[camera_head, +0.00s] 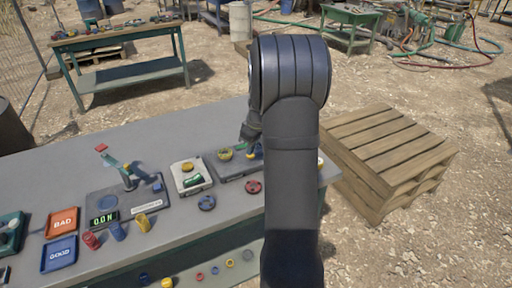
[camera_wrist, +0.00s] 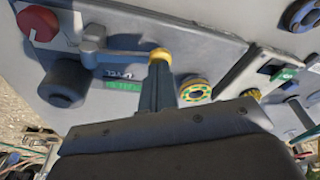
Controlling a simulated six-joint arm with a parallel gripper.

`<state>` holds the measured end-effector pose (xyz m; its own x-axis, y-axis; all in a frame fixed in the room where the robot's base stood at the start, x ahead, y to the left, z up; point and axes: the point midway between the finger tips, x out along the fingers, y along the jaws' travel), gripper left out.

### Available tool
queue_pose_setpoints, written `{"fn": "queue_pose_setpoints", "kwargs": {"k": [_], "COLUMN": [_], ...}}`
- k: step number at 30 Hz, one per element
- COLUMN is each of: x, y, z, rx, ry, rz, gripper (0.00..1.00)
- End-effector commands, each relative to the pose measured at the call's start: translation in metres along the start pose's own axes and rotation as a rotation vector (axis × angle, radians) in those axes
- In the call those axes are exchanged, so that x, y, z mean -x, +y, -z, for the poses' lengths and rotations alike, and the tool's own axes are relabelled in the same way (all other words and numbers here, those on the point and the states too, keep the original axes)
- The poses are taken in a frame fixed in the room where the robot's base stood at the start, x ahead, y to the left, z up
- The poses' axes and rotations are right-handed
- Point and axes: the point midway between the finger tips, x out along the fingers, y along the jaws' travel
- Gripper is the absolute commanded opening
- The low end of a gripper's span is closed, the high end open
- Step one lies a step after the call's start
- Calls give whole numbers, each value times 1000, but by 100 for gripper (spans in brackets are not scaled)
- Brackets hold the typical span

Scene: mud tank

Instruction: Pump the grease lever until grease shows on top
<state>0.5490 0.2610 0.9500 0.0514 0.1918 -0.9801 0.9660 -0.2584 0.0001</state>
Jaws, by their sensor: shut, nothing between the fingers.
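In the wrist view a grey lever arm (camera_wrist: 118,53) ends in a yellow knob (camera_wrist: 160,54); it sits over a grey plate (camera_wrist: 165,20), near a dark cylinder (camera_wrist: 65,84). My gripper (camera_wrist: 159,72) is shut and empty, its fingertips right at the yellow knob. I cannot tell whether they touch it. A green lit display (camera_wrist: 122,85) beside it is too blurred to read. A ring with a yellow and green face (camera_wrist: 195,92) lies to the right. In the head view my arm hides much of this plate (camera_head: 232,168). I cannot make out any grease.
A white-cased unit (camera_head: 191,177), a lever stand (camera_head: 125,172), cups and BAD (camera_head: 62,222) and GOOD (camera_head: 59,254) trays occupy the grey bench. A red wheel (camera_head: 253,187) and a blue wheel (camera_head: 206,203) sit at its front. Stacked pallets (camera_head: 385,150) stand right.

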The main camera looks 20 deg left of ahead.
Motion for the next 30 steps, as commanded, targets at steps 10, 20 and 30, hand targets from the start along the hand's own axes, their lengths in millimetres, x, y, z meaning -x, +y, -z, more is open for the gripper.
{"fn": "queue_pose_setpoints", "kwargs": {"k": [10,20,30], "x": [0,18,31], "y": [0,0,0], "z": [0,4,6], "rx": [0,0,0], "ry": [-1,1,0], "rz": [0,-1,0], "gripper": [0,0,0]}}
